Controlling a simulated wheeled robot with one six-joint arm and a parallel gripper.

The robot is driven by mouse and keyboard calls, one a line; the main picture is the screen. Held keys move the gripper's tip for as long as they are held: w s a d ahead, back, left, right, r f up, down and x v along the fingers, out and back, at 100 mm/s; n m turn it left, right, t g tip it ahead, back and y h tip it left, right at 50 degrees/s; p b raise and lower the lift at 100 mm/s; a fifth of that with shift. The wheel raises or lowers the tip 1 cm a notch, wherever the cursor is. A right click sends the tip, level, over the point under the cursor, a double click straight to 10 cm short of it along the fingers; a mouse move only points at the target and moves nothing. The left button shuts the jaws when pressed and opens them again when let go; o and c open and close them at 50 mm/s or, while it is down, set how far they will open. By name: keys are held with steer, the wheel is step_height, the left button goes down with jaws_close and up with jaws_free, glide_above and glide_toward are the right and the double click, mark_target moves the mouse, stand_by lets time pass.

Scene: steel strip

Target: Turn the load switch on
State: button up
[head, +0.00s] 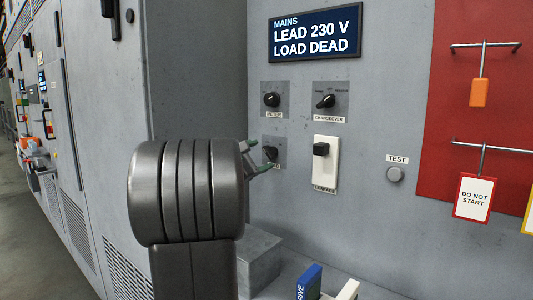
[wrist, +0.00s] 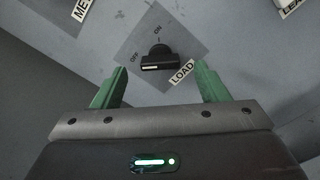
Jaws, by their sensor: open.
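The load switch (wrist: 160,58) is a black rotary knob on a grey square plate marked OFF, ON and LOAD, in the wrist view's upper middle. Its white mark sits at the left end of its bar, on the side of the OFF label; ON is above. My gripper (wrist: 162,70) is open, with one green finger on each side of the knob and slightly below it, apart from it. In the head view my gripper (head: 255,156) is in front of the load switch (head: 271,153) and covers part of it.
The meter switch (head: 272,100) is just above, and the changeover switch (head: 326,101) is up to the right. A white unit with a black lever (head: 325,163) stands close to the right. A TEST button (head: 395,174) is further right. A grey ledge is below.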

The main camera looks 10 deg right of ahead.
mark_target(267, 155)
steer(key=shift+x, duration=2.1)
steer(key=c, duration=1)
steer(key=shift+f, duration=0.1)
steer(key=shift+b, duration=0.3)
steer(key=shift+f+m+b, duration=0.15)
steer(key=shift+m+b, duration=4.35)
steer(key=shift+b, duration=0.6)
steer(key=shift+f+m+b, duration=0.2)
steer(key=shift+m+b, duration=4.3)
steer(key=shift+b, duration=0.55)
